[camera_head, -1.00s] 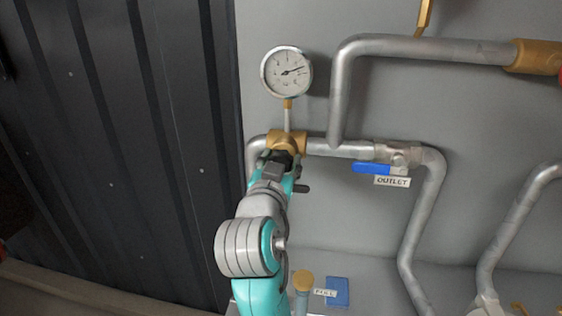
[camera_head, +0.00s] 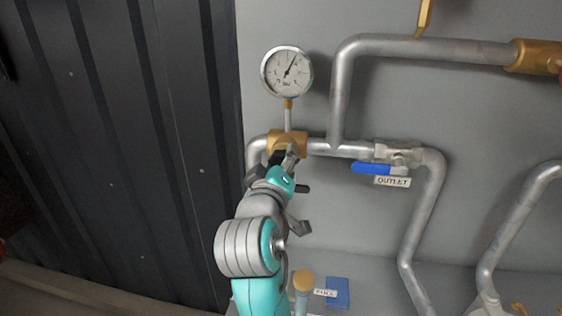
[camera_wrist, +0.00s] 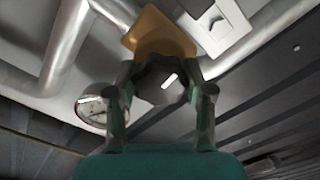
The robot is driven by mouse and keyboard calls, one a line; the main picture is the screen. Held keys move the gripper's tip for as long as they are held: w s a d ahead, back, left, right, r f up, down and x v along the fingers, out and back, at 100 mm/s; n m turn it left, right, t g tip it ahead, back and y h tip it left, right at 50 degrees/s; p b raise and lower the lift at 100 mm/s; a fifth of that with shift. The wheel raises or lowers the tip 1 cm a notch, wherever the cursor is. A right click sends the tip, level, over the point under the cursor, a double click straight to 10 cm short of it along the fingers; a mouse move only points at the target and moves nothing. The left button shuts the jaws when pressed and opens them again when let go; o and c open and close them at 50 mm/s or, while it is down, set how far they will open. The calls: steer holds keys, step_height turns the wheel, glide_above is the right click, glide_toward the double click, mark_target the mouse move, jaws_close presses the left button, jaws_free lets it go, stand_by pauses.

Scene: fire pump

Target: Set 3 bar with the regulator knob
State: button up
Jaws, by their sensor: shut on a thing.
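The regulator knob (camera_wrist: 160,82) is dark with a pale mark and sits between both fingers of my gripper (camera_wrist: 161,92) in the wrist view. My gripper is shut on it. The brass regulator body (camera_head: 284,139) shows above my gripper (camera_head: 287,160) in the head view, where my arm hides the knob. The round pressure gauge (camera_head: 287,72) stands above the regulator on a thin stem. Its needle points up and slightly right; its numbers are too small to read. The gauge also shows in the wrist view (camera_wrist: 92,112), partly behind a finger.
A blue-handled valve (camera_head: 372,169) with an OUTLET label (camera_head: 392,182) is to the right on grey pipes (camera_head: 345,100). A blue box (camera_head: 338,292) and a brass-capped post (camera_head: 303,281) are below. A dark ribbed wall (camera_head: 120,150) is at left.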

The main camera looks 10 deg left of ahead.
steer(key=shift+n, duration=0.9)
steer(key=o, duration=1.2)
